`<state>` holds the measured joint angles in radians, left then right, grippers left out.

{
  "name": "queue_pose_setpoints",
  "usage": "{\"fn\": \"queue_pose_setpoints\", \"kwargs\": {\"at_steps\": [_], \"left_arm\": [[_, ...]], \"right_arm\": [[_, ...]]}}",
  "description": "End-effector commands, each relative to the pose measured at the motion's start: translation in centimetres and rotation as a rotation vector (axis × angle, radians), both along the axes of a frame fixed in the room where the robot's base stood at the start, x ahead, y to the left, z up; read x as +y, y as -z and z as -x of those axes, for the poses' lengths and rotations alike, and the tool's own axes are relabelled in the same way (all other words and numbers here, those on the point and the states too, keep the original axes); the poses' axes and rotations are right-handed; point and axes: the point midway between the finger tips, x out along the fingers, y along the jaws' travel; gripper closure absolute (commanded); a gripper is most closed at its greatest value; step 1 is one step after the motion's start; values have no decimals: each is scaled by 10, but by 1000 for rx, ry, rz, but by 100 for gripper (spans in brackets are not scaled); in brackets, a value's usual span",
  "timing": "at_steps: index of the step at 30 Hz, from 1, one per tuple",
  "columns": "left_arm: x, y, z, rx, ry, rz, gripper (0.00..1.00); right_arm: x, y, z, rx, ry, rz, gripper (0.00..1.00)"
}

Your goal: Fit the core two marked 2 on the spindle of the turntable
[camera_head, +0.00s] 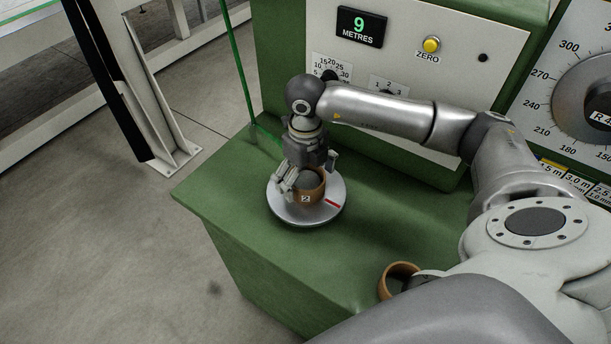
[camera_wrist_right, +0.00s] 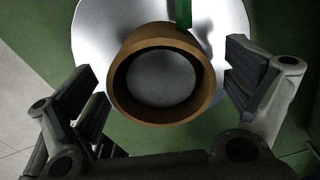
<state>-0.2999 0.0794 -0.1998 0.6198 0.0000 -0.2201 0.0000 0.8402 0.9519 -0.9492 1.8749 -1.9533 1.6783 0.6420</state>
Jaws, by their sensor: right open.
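The brown ring-shaped core marked 2 (camera_head: 306,198) stands upright on the silver turntable (camera_head: 330,215). In the right wrist view the core (camera_wrist_right: 118,98) lies over the turntable (camera_wrist_right: 95,28), with a round grey surface inside its bore. I cannot tell whether that is the spindle's top, or how closely the core surrounds it. My right gripper (camera_head: 305,175) is open around the core. In the right wrist view its fingers (camera_wrist_right: 168,92) stand on either side, with clear gaps to the core. My left gripper is not in view.
Another brown core (camera_head: 386,282) sits on the green bench (camera_head: 215,195) near the front, partly hidden by my arm. Behind the turntable is a panel with a METRES display (camera_head: 361,27) and yellow ZERO button (camera_head: 431,44). Bare bench lies left of the turntable.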

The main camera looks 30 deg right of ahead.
Motion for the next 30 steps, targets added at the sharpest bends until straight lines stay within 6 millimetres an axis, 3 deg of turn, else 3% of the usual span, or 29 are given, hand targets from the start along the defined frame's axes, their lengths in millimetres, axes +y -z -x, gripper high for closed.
{"fn": "queue_pose_setpoints", "kwargs": {"at_steps": [8, 21, 30], "left_arm": [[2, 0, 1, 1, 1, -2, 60], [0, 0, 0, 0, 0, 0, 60], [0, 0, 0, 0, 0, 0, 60]], "right_arm": [[0, -17, -1, -3, 0, 0, 2], [0, -103, -1, -4, 0, -1, 2], [0, -120, 0, 0, 0, 0, 2]]}}
